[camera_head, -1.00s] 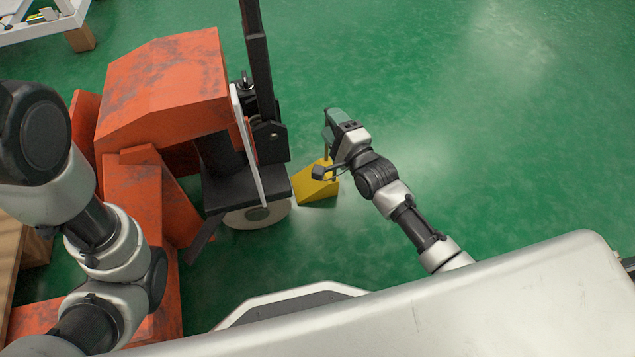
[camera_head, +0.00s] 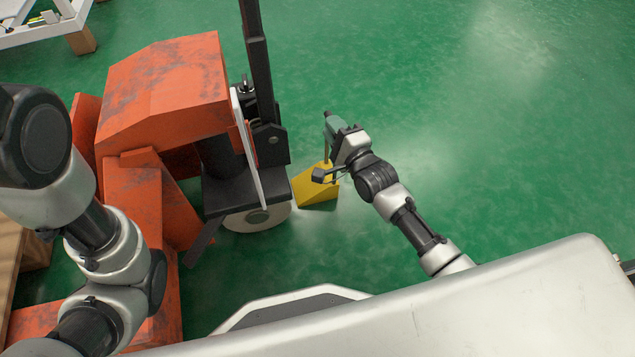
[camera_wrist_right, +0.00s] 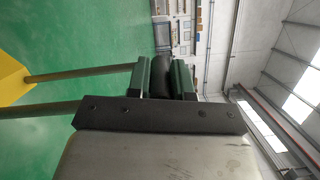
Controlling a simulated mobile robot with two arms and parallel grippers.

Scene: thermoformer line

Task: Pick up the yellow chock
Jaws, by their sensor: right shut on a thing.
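The yellow chock (camera_head: 315,190) is a wedge beside the pale wheel (camera_head: 258,217) of the orange truck (camera_head: 165,85). Rods rise from it to a dark handle grip. My right gripper (camera_head: 333,128) is above the chock and shut on that handle. In the right wrist view, the gripper's green fingers (camera_wrist_right: 162,78) close around the dark grip, and two rods run left to the yellow chock (camera_wrist_right: 12,75). I cannot tell whether the chock's base touches the floor. My left arm shows at the left, but its gripper is out of view.
The orange truck with its black mast (camera_head: 257,75) stands close to the left of the chock. Open green floor (camera_head: 470,130) lies to the right and behind. A white frame (camera_head: 40,28) stands at the far left, and a wooden pallet edge (camera_head: 12,250) shows at the left.

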